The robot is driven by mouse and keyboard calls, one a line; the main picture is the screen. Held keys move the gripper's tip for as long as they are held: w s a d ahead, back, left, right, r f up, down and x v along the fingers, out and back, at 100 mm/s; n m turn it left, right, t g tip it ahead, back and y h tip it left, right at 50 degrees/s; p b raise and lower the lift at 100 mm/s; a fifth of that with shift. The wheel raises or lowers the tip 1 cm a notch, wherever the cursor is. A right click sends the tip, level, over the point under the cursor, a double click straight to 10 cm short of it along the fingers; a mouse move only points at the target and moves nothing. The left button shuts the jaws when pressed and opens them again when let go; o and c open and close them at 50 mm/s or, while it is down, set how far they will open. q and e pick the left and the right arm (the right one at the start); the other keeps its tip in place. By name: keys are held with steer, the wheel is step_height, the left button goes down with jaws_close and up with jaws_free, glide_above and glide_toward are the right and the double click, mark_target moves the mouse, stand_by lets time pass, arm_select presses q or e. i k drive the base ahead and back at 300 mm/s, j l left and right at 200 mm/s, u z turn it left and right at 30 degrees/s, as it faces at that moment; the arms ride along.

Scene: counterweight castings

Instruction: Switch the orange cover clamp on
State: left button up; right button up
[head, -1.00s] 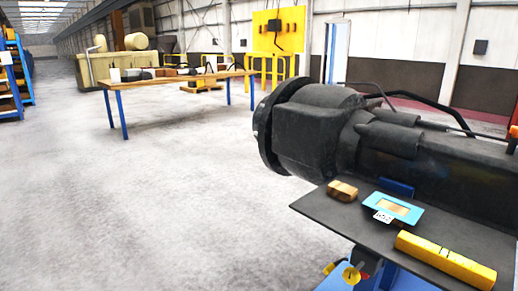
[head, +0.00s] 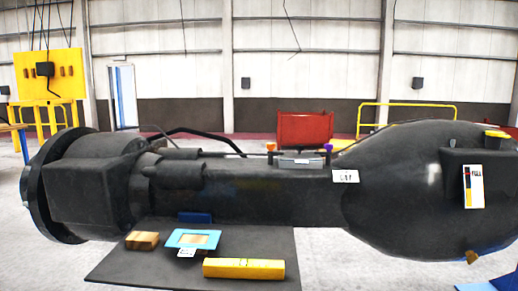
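A small orange clamp (head: 270,147) stands upright at the left end of a grey box-like cover (head: 300,163). The cover sits on top of the long black casting (head: 265,195), and a purple clamp (head: 328,147) stands at its right end. The orange clamp is too small here to tell its setting. Neither of my grippers shows in the head view.
A dark shelf (head: 130,265) in front of the casting holds a wooden block (head: 142,240), a light-blue frame (head: 178,234) and a yellow bar (head: 244,268). A red bin (head: 305,128) and yellow rail (head: 430,104) stand behind.

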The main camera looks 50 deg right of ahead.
mark_target(270, 147)
steer(key=k+l, duration=0.1)
steer(key=l, duration=1)
steer(key=k+l, duration=0.1)
steer(key=l, duration=0.95)
